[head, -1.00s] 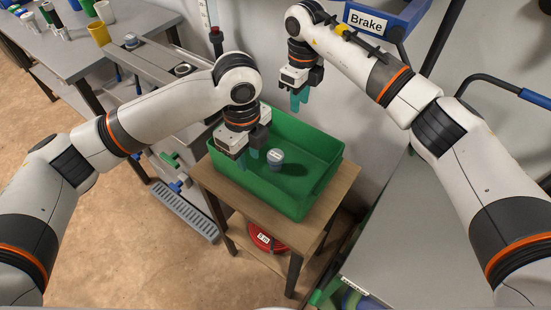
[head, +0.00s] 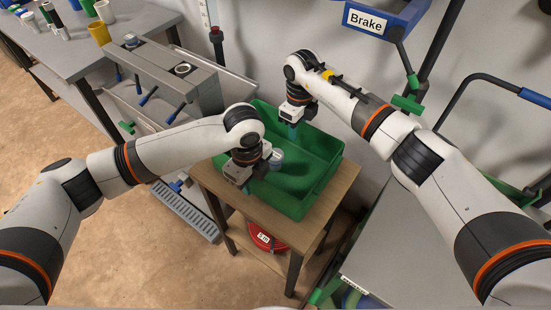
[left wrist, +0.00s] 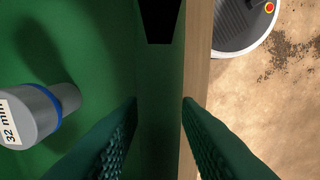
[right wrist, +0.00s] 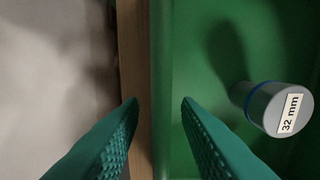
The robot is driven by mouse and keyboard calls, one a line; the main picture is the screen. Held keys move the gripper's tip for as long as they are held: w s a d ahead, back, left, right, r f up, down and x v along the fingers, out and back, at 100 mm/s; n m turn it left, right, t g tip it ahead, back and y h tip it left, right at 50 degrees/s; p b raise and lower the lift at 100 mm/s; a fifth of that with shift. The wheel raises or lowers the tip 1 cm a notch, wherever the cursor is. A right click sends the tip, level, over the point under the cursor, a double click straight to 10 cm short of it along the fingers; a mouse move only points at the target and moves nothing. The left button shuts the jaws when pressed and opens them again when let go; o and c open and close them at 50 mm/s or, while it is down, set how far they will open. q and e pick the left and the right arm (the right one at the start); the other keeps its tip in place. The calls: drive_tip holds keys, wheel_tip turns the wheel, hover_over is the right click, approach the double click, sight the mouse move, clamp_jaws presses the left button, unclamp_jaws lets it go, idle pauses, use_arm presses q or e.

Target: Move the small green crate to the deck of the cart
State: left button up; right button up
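The small green crate (head: 318,191) stands on a small wooden table. Inside it is a grey cylinder (head: 276,158), labelled "32 mm" in the right wrist view (right wrist: 278,108). My left gripper (head: 238,182) is open at the crate's near left side. In the left wrist view its fingers (left wrist: 160,100) are apart on either side of the crate's wall. My right gripper (head: 293,130) is open at the far side, its fingers (right wrist: 160,100) likewise apart around the wall there. A grey flat surface (head: 415,255) at the right, by a blue-gripped handle (head: 535,98), looks like the cart's deck.
The wooden table (head: 340,190) has a lower shelf with a red round object (head: 266,238). A grey bench (head: 125,25) with several cups and pipe pieces stands back left. A blue "Brake" holder (head: 385,18) hangs at the back. The grey surface at right looks largely clear.

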use_arm(q)
clamp_jaws()
use_arm(e)
clamp_jaws()
use_arm(q)
drive_tip(key=shift+r, duration=0.1)
use_arm(e)
drive_tip(key=shift+r, duration=0.1)
